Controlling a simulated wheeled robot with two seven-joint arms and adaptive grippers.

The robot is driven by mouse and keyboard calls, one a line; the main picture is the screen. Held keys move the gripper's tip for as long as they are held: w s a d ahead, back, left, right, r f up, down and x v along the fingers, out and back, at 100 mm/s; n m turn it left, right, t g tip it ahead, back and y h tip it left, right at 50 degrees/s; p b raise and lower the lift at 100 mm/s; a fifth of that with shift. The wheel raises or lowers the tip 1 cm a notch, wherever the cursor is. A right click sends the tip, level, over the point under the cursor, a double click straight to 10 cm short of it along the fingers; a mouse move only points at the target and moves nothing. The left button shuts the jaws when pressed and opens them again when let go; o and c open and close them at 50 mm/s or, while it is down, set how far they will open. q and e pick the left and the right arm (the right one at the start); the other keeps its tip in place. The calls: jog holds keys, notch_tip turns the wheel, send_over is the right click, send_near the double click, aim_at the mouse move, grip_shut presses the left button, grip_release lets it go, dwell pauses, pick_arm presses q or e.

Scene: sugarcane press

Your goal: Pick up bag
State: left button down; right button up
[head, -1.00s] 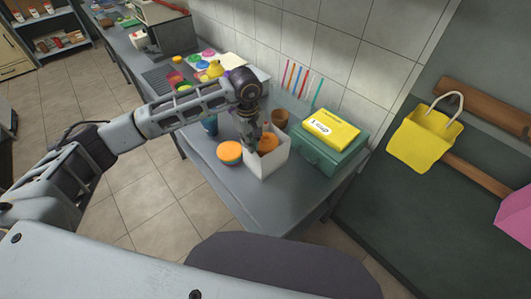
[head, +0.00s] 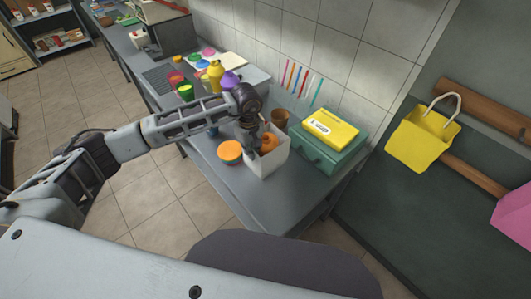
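A yellow bag (head: 423,142) with a pale loop handle hangs at the wooden rail on the right. A white open-topped container (head: 268,161), which may be a paper bag, stands upright at the counter's front part with an orange round thing (head: 269,142) in it. My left gripper (head: 254,151) points down at the container's left rim, far from the yellow bag. Its fingers are small and dark against the rim, so I cannot tell whether they are open or shut. My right gripper is out of view.
A stack of bowls with an orange top (head: 230,151) stands left of the white container. A brown cup (head: 280,119) stands behind it. A green case (head: 329,151) with a yellow box (head: 331,129) on top is to the right. The near counter corner is clear.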

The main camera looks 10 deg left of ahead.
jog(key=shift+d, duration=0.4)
pick_arm(q)
jog(key=shift+r, duration=0.15)
